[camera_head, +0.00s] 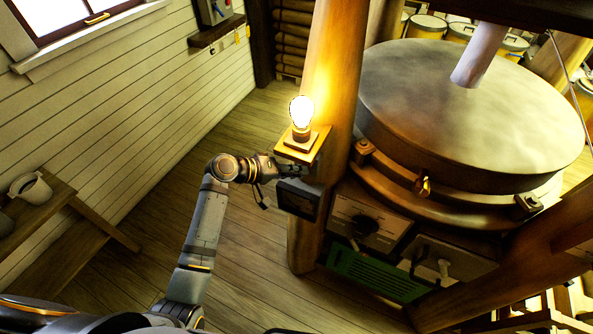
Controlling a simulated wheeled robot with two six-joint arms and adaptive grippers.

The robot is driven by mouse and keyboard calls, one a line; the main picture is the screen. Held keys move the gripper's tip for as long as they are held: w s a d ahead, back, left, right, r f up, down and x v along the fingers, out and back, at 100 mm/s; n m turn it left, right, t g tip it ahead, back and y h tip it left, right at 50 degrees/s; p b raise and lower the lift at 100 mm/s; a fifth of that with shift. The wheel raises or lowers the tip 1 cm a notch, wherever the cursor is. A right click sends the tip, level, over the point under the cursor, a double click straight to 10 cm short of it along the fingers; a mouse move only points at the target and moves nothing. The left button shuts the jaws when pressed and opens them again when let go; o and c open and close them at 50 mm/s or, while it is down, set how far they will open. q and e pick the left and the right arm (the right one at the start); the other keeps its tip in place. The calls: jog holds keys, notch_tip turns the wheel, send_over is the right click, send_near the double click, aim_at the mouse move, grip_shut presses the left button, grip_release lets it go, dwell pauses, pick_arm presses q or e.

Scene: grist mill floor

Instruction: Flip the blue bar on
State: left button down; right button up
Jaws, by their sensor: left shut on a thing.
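My left gripper (278,166) reaches in from the left to the wooden post (337,75). It is shut at the post, just under the small lamp shelf (303,146) and above a dark box (298,199). The blue bar does not show clearly; the gripper and the shelf cover the spot where the fingers close. The bulb (301,112) on the shelf is glowing. My right gripper is not in view.
A large round millstone casing (470,115) stands right of the post. Below it are a panel with a dark knob (371,225) and a green vented panel (375,275). Floor between is clear.

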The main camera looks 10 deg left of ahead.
pick_arm(q)
jog(key=c, duration=1.6)
grip_release()
jog(key=shift+c, duration=0.2)
jog(key=v, duration=1.2)
jog(key=shift+f, duration=0.1)
